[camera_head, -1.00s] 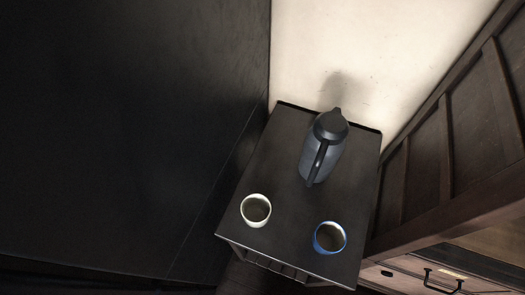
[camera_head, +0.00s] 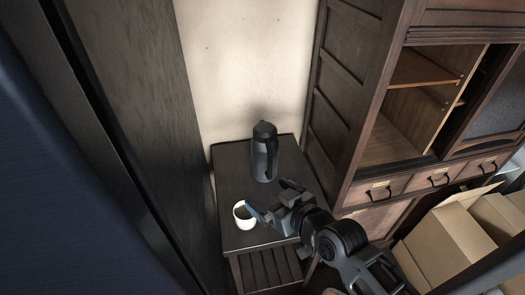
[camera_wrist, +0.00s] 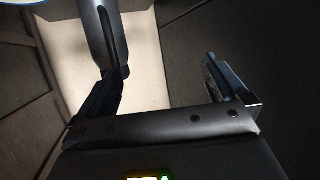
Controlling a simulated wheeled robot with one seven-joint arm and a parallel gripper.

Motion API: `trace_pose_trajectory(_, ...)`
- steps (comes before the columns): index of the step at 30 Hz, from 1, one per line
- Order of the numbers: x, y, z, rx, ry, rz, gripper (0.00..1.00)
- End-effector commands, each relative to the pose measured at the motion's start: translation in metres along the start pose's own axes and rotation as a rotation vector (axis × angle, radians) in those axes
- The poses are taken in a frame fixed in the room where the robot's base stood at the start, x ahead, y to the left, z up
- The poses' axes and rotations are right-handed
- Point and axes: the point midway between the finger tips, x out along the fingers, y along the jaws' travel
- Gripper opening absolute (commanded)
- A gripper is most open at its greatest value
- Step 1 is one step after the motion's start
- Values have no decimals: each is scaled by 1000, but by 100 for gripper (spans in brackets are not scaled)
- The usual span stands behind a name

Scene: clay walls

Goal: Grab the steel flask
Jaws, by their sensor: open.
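The steel flask (camera_head: 264,158), a dark grey-blue jug with a black lid and a side handle, stands upright at the back of a small dark table (camera_head: 232,166). My gripper (camera_head: 269,198) is open and empty, in front of the flask and apart from it in the head view. In the wrist view, my gripper (camera_wrist: 160,68) has its jaws spread wide. A dark rounded shape there, which looks like the flask (camera_wrist: 92,28), shows beyond the left finger, its lower part hidden by that finger.
A white cup (camera_head: 243,222) stands at the table's front left, close to one fingertip. A blue-rimmed cup (camera_wrist: 14,8) shows at the wrist view's top left corner. A dark panel (camera_head: 125,110) and a wooden cabinet (camera_head: 345,95) flank the table; cardboard boxes (camera_head: 450,235) lie right.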

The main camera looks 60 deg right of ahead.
Motion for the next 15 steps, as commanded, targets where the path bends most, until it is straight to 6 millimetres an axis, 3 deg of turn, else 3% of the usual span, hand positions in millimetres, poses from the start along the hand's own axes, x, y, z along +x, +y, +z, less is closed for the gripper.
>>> trace_pose_trajectory(1, 20, 18, -18, 11, 6, 26, 100)
trace_pose_trajectory(6, 66, 68, -54, 27, -3, 62, 100)
trace_pose_trajectory(10, 86, 97, -75, 32, -6, 74, 100)
trace_pose_trajectory(15, 98, 116, -88, 32, -7, 78, 100)
